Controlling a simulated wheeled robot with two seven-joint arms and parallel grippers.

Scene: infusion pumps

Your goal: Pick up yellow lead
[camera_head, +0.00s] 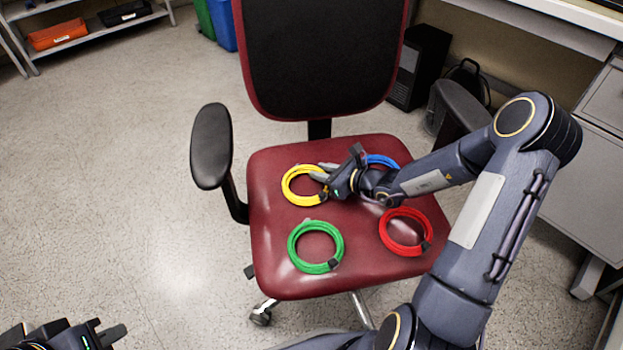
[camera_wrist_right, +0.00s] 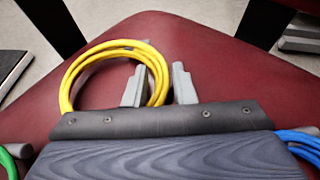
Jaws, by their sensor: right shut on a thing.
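The yellow lead (camera_head: 289,189) is a coiled ring lying on the red chair seat, toward its back left. My right gripper (camera_head: 322,172) reaches it from the right. In the right wrist view, the coil (camera_wrist_right: 68,88) has its right side between the fingers of the right gripper (camera_wrist_right: 158,88), one finger inside the ring and one outside. The right gripper is shut on the yellow lead. My left gripper (camera_head: 108,332) is at the bottom left corner, away from the chair; its jaw opening is not clear.
A green coil (camera_head: 292,249), a red coil (camera_head: 384,235) and a partly hidden blue coil (camera_head: 383,159) also lie on the seat (camera_head: 350,275). The chair's backrest (camera_head: 320,60) stands behind. Armrests (camera_head: 211,146) flank the seat. Open floor lies to the left.

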